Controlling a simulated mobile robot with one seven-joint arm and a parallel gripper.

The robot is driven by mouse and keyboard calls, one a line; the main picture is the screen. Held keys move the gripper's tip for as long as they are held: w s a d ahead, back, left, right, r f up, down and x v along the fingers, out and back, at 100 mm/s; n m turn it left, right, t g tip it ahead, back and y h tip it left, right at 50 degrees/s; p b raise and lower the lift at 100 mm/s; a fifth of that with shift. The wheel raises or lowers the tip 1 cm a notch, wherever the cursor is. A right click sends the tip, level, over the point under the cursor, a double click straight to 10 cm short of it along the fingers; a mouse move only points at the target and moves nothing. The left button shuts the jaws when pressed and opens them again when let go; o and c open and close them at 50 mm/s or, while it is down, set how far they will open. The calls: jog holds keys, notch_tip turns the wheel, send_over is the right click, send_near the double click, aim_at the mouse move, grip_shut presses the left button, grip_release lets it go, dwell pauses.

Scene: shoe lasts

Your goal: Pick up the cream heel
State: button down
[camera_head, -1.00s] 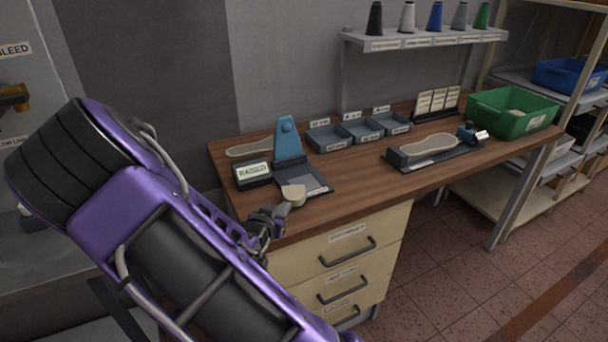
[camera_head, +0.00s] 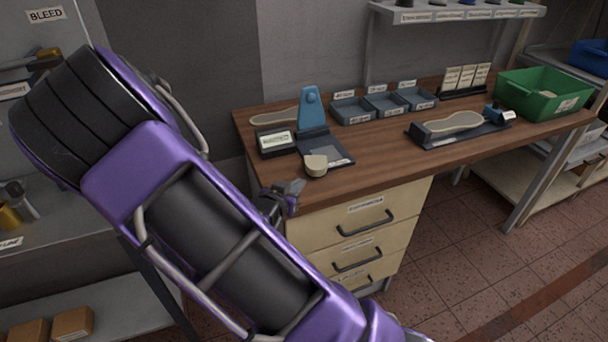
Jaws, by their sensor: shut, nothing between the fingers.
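The cream heel (camera_head: 316,166) is a small, pale block at the front left of the bench, by the front edge of the dark flat base of a blue-armed device (camera_head: 312,108). My gripper (camera_head: 297,187) is just below and left of the heel in the picture, by the bench's front edge. It is shut and empty, with a small gap showing between it and the heel.
On the wooden bench (camera_head: 385,162) are a labelled display box (camera_head: 276,141), grey trays (camera_head: 386,104), a sole on a dark fixture (camera_head: 455,124) and a green bin (camera_head: 541,96). Drawers (camera_head: 358,226) are below the front edge. Bare wood lies right of the heel.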

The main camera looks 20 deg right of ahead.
jog(key=s+a, duration=0.5)
jog(key=c, duration=1.5)
grip_release()
jog(key=shift+c, duration=0.2)
